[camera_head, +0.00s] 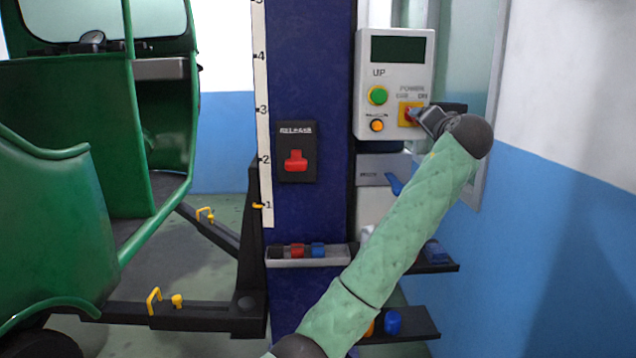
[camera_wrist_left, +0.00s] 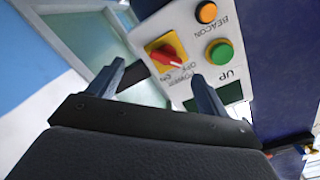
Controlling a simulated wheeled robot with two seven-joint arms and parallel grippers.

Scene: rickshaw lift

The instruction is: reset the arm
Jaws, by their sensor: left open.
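A grey control box (camera_head: 371,150) hangs on the blue lift post (camera_head: 325,215). It has a dark screen (camera_head: 398,49), a green UP button (camera_head: 377,95), an orange button (camera_head: 377,126) and a red power knob (camera_head: 406,113) on a yellow plate. My left gripper (camera_head: 428,116) is close to the power knob, at the end of the green-sleeved arm. In the left wrist view my left gripper (camera_wrist_left: 158,72) has its fingers apart with nothing between them. The red knob (camera_wrist_left: 166,53) shows beyond and between the fingertips; I cannot tell whether they touch it. My right gripper is not in view.
A green rickshaw (camera_head: 60,200) stands at left over black lift arms (camera_head: 190,315) with yellow fittings. A red release lever (camera_head: 296,160) is on the post. A small tray (camera_head: 305,262) and dark shelves (camera_head: 430,266) sit below the box. A blue and white wall (camera_head: 560,220) is at right.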

